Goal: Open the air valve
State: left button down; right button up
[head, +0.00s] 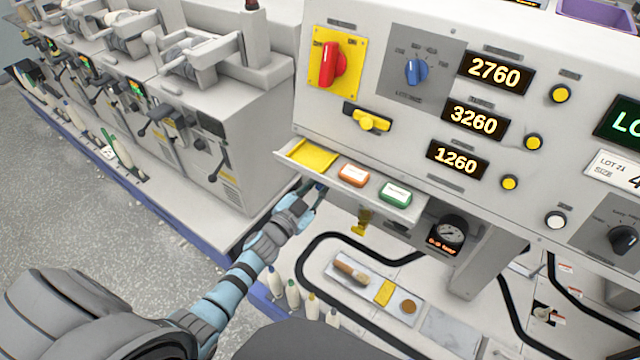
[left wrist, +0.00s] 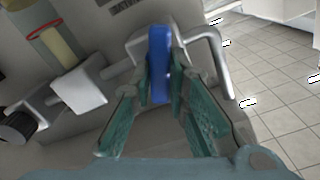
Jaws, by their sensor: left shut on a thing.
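A blue lever (left wrist: 159,52), which looks like the air valve's handle, stands upright between the two green fingers of my left gripper (left wrist: 161,80) in the left wrist view. The left gripper is shut on it. In the head view my left gripper (head: 316,190) is beneath the front edge of the small tray shelf, and the lever is hidden there. A round pressure gauge (head: 449,231) with a small orange readout hangs under the panel, right of the gripper. My right gripper is not in view.
The shelf (head: 287,157) holds a yellow pad, an orange block and a green block. A red switch (head: 328,65) and a blue knob (head: 415,71) are on the panel above. A bent metal bar (left wrist: 208,45) is close right of the fingers. Bobbins stand below.

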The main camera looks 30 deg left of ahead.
pick_arm(q)
jog(key=m, duration=0.3)
jog(key=m+b, duration=0.1)
jog(key=m, duration=0.2)
jog(key=shift+d+f+m, duration=0.15)
jog(key=shift+f+m, duration=0.05)
jog(key=shift+m, duration=0.2)
jog(key=m+b, duration=0.2)
jog(key=m, duration=0.4)
jog(key=shift+f, duration=0.15)
jog(key=shift+m, duration=0.3)
jog(key=c, duration=1.6)
grip_release()
jog(key=shift+o, duration=0.2)
jog(key=s+a, duration=0.1)
jog(key=s, duration=1.1)
jog(key=shift+a, duration=0.25)
